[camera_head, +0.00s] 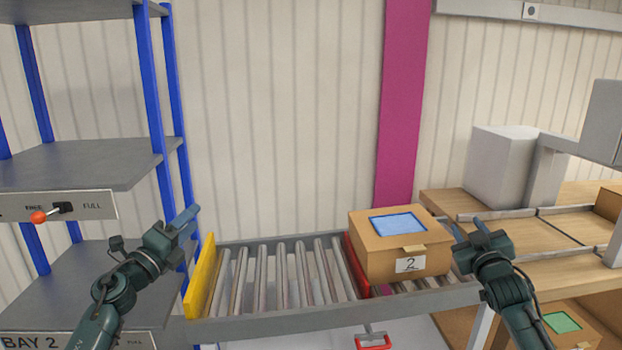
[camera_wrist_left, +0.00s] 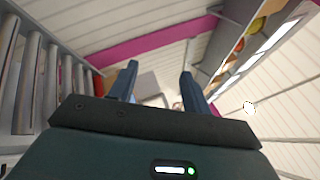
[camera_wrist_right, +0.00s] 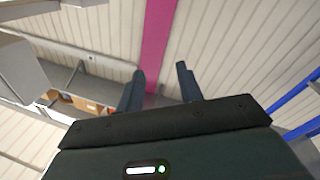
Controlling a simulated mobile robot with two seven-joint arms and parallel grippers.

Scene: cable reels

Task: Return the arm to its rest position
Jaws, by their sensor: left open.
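My left gripper (camera_head: 187,219) is raised in front of the shelf rack's blue post, left of the roller conveyor. In the left wrist view its two fingers (camera_wrist_left: 158,82) stand apart with nothing between them. My right gripper (camera_head: 467,228) is raised at the right side of the cardboard box (camera_head: 383,250); I cannot tell whether it touches the box. In the right wrist view its fingers (camera_wrist_right: 160,82) stand apart and empty. The box has a blue panel on top and a label "2", and sits on the conveyor's right part.
The conveyor (camera_head: 330,314) has a yellow end plate (camera_head: 200,276) and a red bar (camera_head: 356,266) beside the box. A grey shelf rack (camera_head: 75,166) with a red-knobbed lever (camera_head: 40,216) stands at left. A wooden bench (camera_head: 450,203) with a grey block (camera_head: 500,165) stands at right. The left rollers are clear.

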